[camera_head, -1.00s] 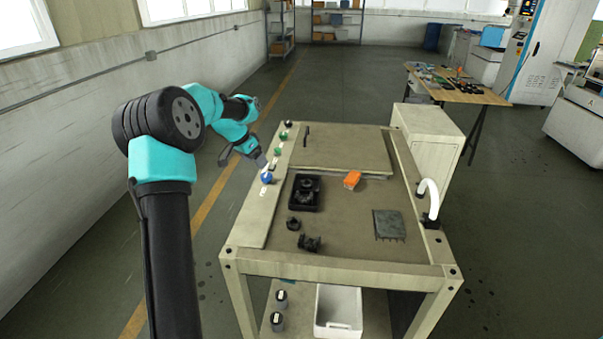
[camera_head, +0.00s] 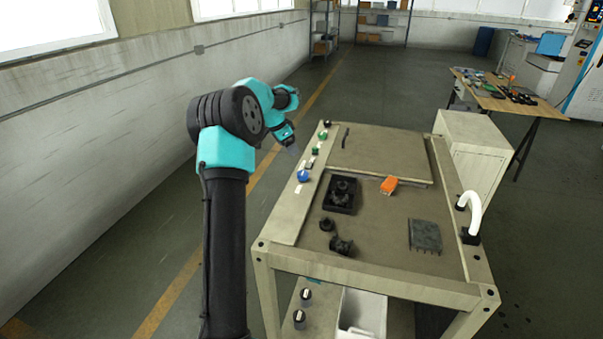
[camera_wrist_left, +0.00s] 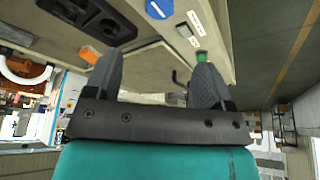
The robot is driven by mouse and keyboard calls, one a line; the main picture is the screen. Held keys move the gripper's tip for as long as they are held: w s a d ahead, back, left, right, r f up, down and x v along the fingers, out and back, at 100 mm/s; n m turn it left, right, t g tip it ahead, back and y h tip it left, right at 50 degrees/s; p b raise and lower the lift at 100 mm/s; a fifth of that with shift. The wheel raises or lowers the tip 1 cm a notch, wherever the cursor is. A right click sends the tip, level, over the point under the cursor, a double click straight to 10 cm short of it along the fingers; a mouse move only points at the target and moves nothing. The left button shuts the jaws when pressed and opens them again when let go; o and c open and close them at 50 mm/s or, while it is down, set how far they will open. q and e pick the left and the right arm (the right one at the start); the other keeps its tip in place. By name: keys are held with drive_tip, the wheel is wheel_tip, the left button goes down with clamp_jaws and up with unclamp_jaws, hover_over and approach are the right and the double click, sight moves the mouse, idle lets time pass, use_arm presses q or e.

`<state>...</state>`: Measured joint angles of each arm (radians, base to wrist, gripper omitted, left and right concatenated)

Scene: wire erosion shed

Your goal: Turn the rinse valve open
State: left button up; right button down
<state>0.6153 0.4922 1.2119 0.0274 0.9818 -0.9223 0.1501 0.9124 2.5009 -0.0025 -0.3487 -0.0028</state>
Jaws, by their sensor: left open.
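A blue round knob (camera_head: 303,175) with a white bar across its face sits on the left strip of the workbench (camera_head: 283,225). It is the most valve-like control in view, but I cannot read its label. It also shows at the top edge of the left wrist view (camera_wrist_left: 158,8), partly cut off. My left gripper (camera_head: 294,151) is just beyond and above the knob, apart from it. In the left wrist view my left gripper (camera_wrist_left: 155,68) has its two grey fingers spread with nothing between them. My right gripper is not in view.
Green buttons (camera_head: 322,135) and a dark knob (camera_head: 327,123) line the same strip. The bench top holds a black fixture (camera_head: 342,194), an orange block (camera_head: 389,185), a grey finned plate (camera_head: 425,236) and a white curved spout (camera_head: 474,210). A wall runs along the left.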

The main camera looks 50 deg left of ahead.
sight(302, 173)
use_arm(q)
drive_tip(key=x, duration=1.5)
drive_tip(key=shift+w+r, duration=0.1)
drive_tip(key=c, duration=0.9)
